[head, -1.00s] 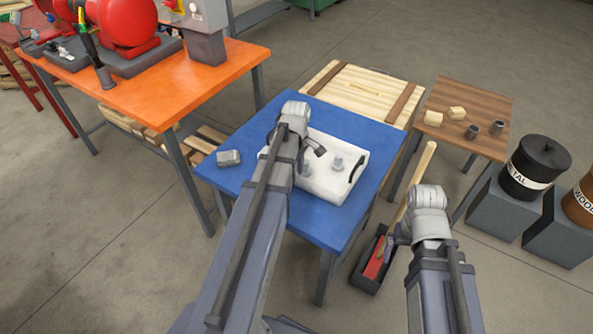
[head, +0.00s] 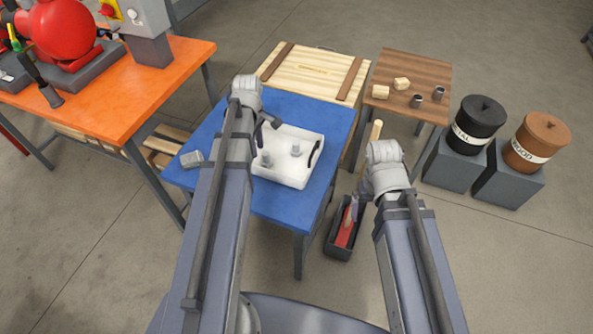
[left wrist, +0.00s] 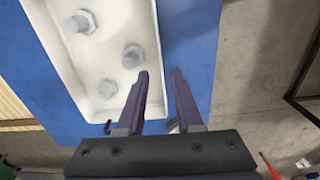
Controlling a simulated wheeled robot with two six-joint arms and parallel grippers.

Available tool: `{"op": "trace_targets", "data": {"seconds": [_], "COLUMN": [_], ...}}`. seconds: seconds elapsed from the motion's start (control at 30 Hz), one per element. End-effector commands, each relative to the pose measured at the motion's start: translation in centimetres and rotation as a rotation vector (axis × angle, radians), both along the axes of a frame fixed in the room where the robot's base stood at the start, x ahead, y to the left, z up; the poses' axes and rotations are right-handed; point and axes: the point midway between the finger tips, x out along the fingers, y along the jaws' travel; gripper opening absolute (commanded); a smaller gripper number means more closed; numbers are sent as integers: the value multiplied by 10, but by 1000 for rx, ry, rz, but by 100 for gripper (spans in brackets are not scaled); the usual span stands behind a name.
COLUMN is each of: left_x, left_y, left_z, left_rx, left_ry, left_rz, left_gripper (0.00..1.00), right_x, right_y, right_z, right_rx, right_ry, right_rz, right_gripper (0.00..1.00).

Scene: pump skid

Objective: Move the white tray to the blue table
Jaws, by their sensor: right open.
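The white tray (head: 285,179) lies on the blue table (head: 272,208), with grey bolt-like parts standing in it. A black handle (head: 314,154) shows at its right end. My left gripper (head: 270,121) is at the tray's far left edge, and its arm hides the tray's left end.
A grey block (head: 191,159) lies on the blue table's left side. An orange table (head: 130,95) stands left, a wooden crate (head: 313,72) behind, a brown table (head: 415,72) at right. A black toolbox (head: 340,240) is on the floor below my right gripper.

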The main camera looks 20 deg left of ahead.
Motion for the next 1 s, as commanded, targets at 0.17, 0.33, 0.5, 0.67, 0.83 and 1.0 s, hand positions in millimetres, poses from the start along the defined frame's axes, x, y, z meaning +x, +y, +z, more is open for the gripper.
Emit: {"op": "trace_targets", "data": {"seconds": [0.17,0.33,0.5,0.67,0.83,1.0], "left_x": [-20,-59,-98,-121,-126,-126], "left_y": [-72,-160,-218,-243,-250,-250], "left_z": [0,0,1,1,2,2], "left_rx": [15,37,52,59,60,60], "left_ry": [19,54,89,112,120,119], "left_rz": [-384,-973,-1456,-1718,-1800,-1799], "left_gripper": [35,35,35,35,35,35], "right_x": [0,0,0,0,0,0], "right_y": [0,0,0,0,0,0], "right_z": [0,0,0,0,0,0], "right_rx": [0,0,0,0,0,0], "right_ry": [0,0,0,0,0,0], "right_rz": [0,0,0,0,0,0], "right_gripper": [99,99,99,99,99,99]}}
